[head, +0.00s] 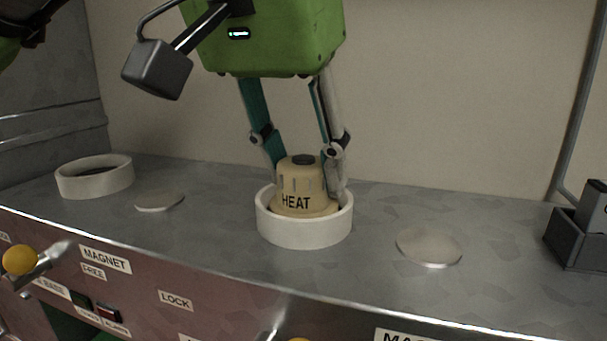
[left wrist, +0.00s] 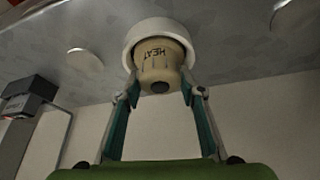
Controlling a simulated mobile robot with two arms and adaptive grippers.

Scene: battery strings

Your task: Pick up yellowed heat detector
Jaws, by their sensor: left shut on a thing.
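The yellowed heat detector (head: 301,190) is a cream-yellow dome marked HEAT with a dark cap on top. It sits upright inside a white ring (head: 304,232) on the metal counter. My left gripper (head: 308,181) comes down from above with its two fingers on either side of the detector, shut on it. In the left wrist view the detector (left wrist: 158,66) is between the fingertips (left wrist: 160,88), with the white ring (left wrist: 128,42) around its base. My right gripper is not clearly seen; only a dark and green arm part shows at the top left of the head view.
An empty white ring (head: 95,178) stands at the left of the counter. Flat discs lie on both sides, one left (head: 159,200) and one right (head: 429,247). A dark grey box (head: 582,240) is at the right edge. The front panel carries labels and a yellow knob (head: 20,260).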

